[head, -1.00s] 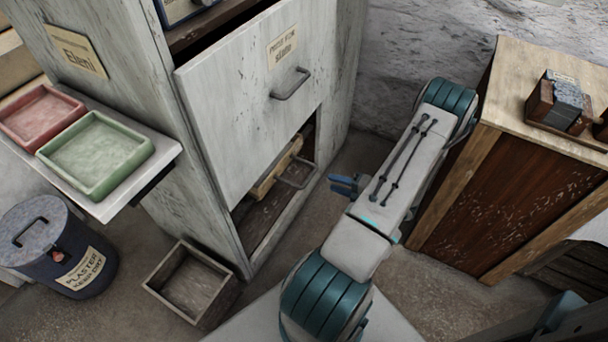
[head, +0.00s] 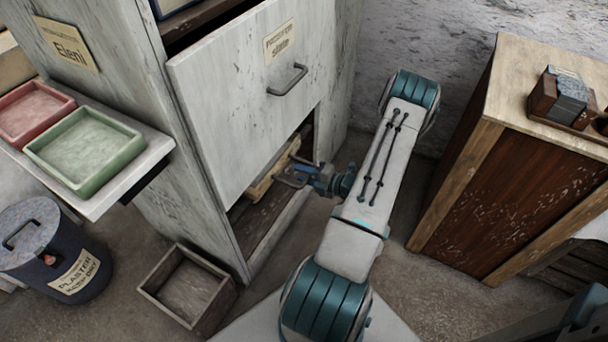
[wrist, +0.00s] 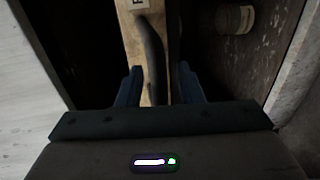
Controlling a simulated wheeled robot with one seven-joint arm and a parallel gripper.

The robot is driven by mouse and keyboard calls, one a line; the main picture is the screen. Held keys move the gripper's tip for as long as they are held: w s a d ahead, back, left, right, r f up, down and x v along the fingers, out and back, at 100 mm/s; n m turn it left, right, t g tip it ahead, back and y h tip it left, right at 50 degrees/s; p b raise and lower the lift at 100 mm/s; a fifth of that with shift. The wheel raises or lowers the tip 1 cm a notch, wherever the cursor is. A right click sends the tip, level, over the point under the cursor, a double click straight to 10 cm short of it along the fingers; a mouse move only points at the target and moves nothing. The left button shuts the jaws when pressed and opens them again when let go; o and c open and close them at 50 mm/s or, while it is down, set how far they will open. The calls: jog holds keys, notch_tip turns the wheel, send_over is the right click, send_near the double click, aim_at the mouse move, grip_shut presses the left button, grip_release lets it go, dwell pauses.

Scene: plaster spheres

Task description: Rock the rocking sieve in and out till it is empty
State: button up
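The rocking sieve (head: 264,184) appears as a pale wooden piece with a dark curved handle inside the low opening of the cabinet. In the wrist view its wooden top (wrist: 133,35) carries a partly cut-off label, and its dark handle (wrist: 153,55) runs between my fingers. My gripper (head: 299,178) is at the opening, by the handle. In the wrist view its two blue fingers (wrist: 158,86) stand apart on either side of the handle, with gaps showing. The sieve's contents are hidden.
The cabinet's grey front panel (head: 240,110) hangs above the opening. A small wooden box (head: 187,290) and a plaster bin (head: 56,250) stand on the floor at left. A wooden cabinet (head: 510,160) stands right of my arm. A small jar (wrist: 235,18) lies inside the opening.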

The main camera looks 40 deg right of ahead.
aim_at(269, 163)
grip_shut()
jog(key=r+x, duration=0.1)
jog(key=x, duration=0.3)
jog(key=p+x, duration=0.1)
jog(key=x, duration=0.3)
jog(key=r+x, duration=0.1)
jog(key=x, duration=0.4)
jog(key=shift+w+a+r, duration=0.1)
jog(key=shift+w+r, duration=0.15)
jog(key=shift+r, duration=0.1)
jog(key=shift+w+r, duration=0.1)
jog(key=shift+o, duration=0.5)
grip_release()
jog(key=shift+w+a, duration=0.15)
jog(key=p+v, duration=0.3)
jog(key=v, duration=1.1)
